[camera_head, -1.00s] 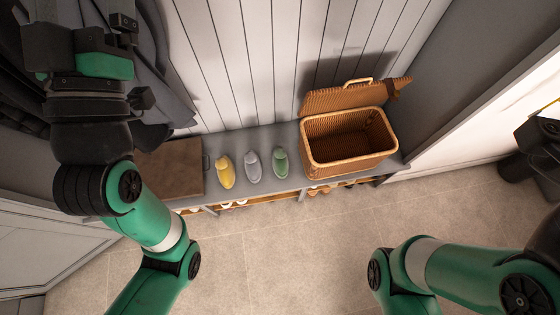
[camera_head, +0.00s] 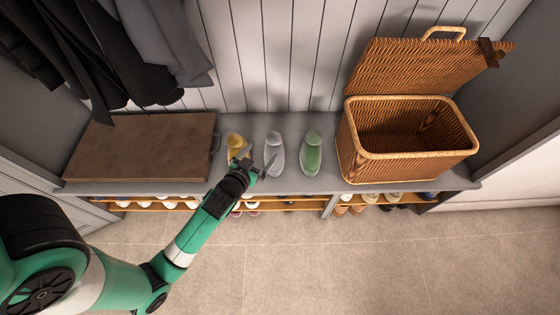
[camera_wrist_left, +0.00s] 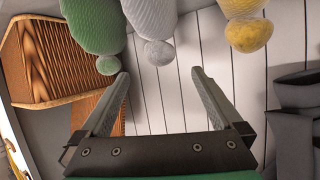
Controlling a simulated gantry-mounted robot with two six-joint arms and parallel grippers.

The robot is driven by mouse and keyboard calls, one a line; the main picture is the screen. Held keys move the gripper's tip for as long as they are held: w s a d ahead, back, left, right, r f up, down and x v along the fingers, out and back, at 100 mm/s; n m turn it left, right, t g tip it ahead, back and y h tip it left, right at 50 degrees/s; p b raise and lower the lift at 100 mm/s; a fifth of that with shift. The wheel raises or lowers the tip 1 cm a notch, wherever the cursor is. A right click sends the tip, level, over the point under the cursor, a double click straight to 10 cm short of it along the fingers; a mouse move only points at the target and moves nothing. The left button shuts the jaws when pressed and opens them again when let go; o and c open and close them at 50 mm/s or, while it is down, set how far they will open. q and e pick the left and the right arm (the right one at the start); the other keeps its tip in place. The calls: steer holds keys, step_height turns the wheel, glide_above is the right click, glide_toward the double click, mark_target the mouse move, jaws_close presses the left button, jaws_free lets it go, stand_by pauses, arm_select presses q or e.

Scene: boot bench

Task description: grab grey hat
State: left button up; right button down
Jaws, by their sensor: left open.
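The grey hat (camera_head: 274,155) is a light knitted hat with a round bobble. It stands on the bench between the yellow hat (camera_head: 235,146) and the green hat (camera_head: 312,153). My left gripper (camera_head: 259,161) is open and empty at the front left of the grey hat, overlapping part of the yellow hat in the head view. In the left wrist view the grey hat (camera_wrist_left: 151,22) is at the top centre, its bobble just beyond the open fingertips (camera_wrist_left: 160,74). The green hat (camera_wrist_left: 95,25) and yellow hat (camera_wrist_left: 245,22) flank it there. My right gripper is out of view.
An open wicker basket (camera_head: 405,155) with its lid raised stands on the right of the bench (camera_head: 228,183). Shoes sit on shelves below.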

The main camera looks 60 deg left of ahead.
mark_target(271, 141)
arm_select(q)
steer(key=b+x, duration=0.1)
steer(key=x, duration=0.5)
steer(key=shift+w+a+b, duration=0.25)
steer(key=shift+a+b, duration=0.05)
steer(key=shift+b, duration=0.1)
steer(key=shift+w+a+f, duration=0.15)
steer(key=shift+f, duration=0.1)
steer(key=b+x, duration=0.2)
steer(key=x, duration=0.2)
steer(key=shift+w+a+f, duration=0.1)
steer(key=shift+w+a, duration=0.05)
steer(key=shift+w, duration=0.1)
jaws_close()
